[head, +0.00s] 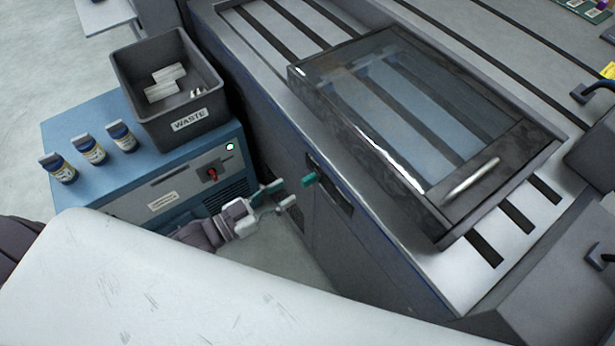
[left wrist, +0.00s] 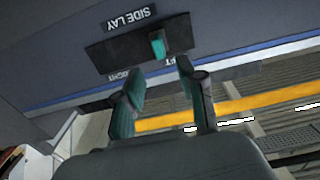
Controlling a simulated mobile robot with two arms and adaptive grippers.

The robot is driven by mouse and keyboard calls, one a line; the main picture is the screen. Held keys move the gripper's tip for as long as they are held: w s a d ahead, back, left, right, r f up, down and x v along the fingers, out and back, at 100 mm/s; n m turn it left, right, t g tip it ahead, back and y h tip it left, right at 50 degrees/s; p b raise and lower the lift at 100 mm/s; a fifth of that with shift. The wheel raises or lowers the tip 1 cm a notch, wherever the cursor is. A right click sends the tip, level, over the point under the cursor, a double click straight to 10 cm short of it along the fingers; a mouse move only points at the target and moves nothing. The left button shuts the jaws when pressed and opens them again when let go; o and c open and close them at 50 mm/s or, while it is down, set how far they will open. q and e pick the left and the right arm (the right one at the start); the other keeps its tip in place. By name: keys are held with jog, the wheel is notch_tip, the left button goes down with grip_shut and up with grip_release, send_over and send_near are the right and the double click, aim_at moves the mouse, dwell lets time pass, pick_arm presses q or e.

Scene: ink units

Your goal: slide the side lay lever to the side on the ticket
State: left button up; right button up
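The side lay lever, a small teal knob (head: 309,180), stands out from a dark slot plate (head: 339,200) on the side of the grey press. In the left wrist view the lever (left wrist: 157,43) sits toward the picture's right end of the slot, near lettering ending in "FT". Partly hidden lettering "IGHT" is near the other end. An upside-down "SIDE LAY" label (left wrist: 128,19) is beside the plate. My left gripper (head: 282,195) is open and empty, its teal-padded fingers (left wrist: 160,76) pointing at the lever, apart from it. My right gripper is out of view. I see no ticket.
A blue cabinet (head: 70,135) stands left of the press, with a grey waste bin (head: 160,118) and several small bottles (head: 90,148) on top. A glazed guard (head: 300,90) covers part of the press top. My left forearm is in the narrow gap between cabinet and press.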

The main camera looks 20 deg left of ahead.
aim_at(303, 182)
pick_arm(q)
jog(key=x, duration=0.7)
jog(key=shift+w+d+f, duration=0.1)
jog(key=shift+w+d, duration=0.1)
jog(key=shift+w, duration=0.1)
grip_shut()
